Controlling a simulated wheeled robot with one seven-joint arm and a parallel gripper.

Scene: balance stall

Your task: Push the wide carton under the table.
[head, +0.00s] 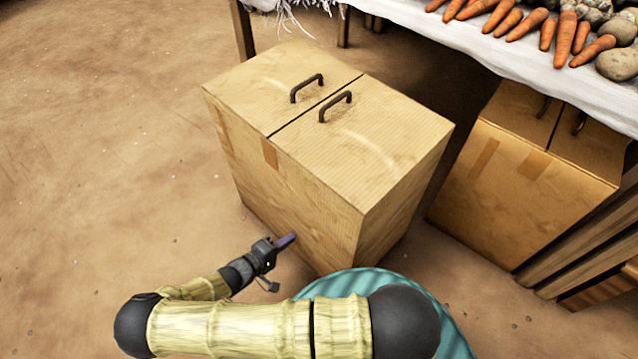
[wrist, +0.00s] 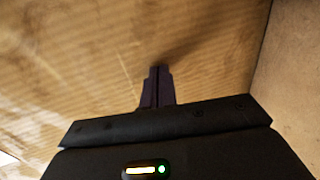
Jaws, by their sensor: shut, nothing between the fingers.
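The wide carton (head: 300,195) stands upright on the dirt floor in the middle of the head view. It has two dark handles on its top flaps and a strip of tape on its near face. My gripper (head: 290,239) is shut and empty, low at the carton's near face. In the wrist view its shut fingers (wrist: 157,75) point at the carton's corrugated wall (wrist: 90,70); I cannot tell whether they touch it. The table (head: 480,52), with a white cloth, is at the upper right. The carton stands in front of it, outside its edge.
A second carton (head: 520,175) with handles stands partly under the table at the right, beside wooden slats (head: 590,240). Carrots (head: 570,35) and potatoes (head: 618,65) lie on the table. A table leg (head: 242,30) is at the top. The floor at the left is clear.

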